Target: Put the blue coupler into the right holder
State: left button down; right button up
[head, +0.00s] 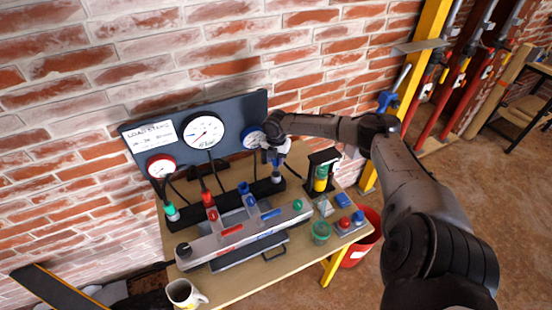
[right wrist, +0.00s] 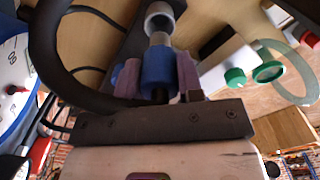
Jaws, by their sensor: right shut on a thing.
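My right gripper (head: 274,156) is at the right end of the black rail, below the blue gauge. It is shut on the blue coupler (right wrist: 158,68), which shows between the fingers in the right wrist view. My left gripper is not in view.
The gauge board (head: 233,110) stands behind the rail. A grey manifold (head: 245,232) with coloured handles lies in front. A green cup (head: 321,232), a button box (head: 349,223) and a yellow-green bottle (head: 321,178) stand right. A mug (head: 183,293) is at the front left.

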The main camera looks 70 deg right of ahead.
aim_at(276, 166)
jog(key=shift+f, duration=0.35)
jog(key=shift+f, duration=0.35)
jog(key=shift+f, duration=0.1)
dwell(0.5)
dwell(0.4)
dwell(0.5)
jog(key=shift+f, duration=0.65)
jog(key=shift+f, duration=0.25)
dwell(0.4)
jog(key=shift+f, duration=0.45)
